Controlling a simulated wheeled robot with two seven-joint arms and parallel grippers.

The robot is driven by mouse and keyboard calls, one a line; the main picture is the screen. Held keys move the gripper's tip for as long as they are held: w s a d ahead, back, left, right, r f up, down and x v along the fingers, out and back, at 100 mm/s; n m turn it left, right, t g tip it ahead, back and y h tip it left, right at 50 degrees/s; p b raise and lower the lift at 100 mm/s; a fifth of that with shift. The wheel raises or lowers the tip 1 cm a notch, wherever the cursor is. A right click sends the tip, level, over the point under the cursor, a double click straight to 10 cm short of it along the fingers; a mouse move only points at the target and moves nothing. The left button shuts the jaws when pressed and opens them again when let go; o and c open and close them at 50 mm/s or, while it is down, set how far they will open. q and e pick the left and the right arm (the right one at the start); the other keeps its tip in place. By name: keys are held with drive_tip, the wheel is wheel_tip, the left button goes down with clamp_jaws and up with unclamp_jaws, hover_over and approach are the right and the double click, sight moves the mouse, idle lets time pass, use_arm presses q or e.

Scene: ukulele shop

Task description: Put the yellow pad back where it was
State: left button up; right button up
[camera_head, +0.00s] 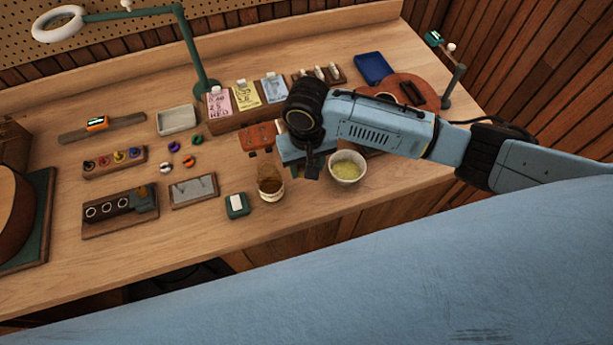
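A yellow pad (246,96) with dark writing stands upright in the wooden holder (231,121) at the back middle of the bench. It is between a pink pad (219,102) and a blue pad (273,89). My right gripper (313,168) reaches in from the right and points down over the bench, in front of and to the right of the holder, apart from the yellow pad. Its fingertips are small and dark, so I cannot tell whether they are open or shut. My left gripper is not in view.
A jar with brown contents (270,187) and a white bowl (347,168) flank my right gripper. A green lamp (197,60) rises behind the holder. A ukulele body (395,88) lies partly behind my arm.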

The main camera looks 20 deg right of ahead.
sight(307, 186)
drive_tip(key=shift+f, duration=3.15)
drive_tip(key=o, duration=0.9)
drive_tip(key=shift+f, duration=0.15)
wheel_tip(307, 186, up, 12)
drive_tip(key=shift+r, duration=0.2)
